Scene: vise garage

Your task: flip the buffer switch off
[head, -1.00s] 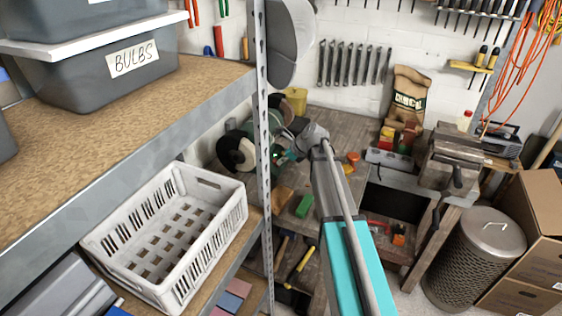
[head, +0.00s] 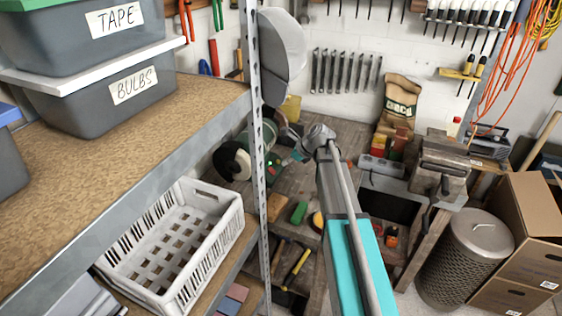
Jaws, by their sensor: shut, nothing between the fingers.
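The buffer (head: 262,139) is a green bench machine on the wooden workbench, partly hidden behind the shelf's metal post. Its pale round wheel (head: 230,160) faces left. A tiny red and green spot shows low on its body, but I cannot tell the switch or its position. My gripper (head: 294,158) is at the end of my arm, just right of the buffer's body. It is small in the view and looks shut and empty. I cannot tell whether its tips touch the buffer.
A metal shelf (head: 215,118) with labelled bins (head: 95,95) and a white crate (head: 150,258) stands close on the left. A green block (head: 299,212) lies on the bench (head: 345,135). A vise (head: 443,160) and a mesh bin (head: 462,262) are to the right.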

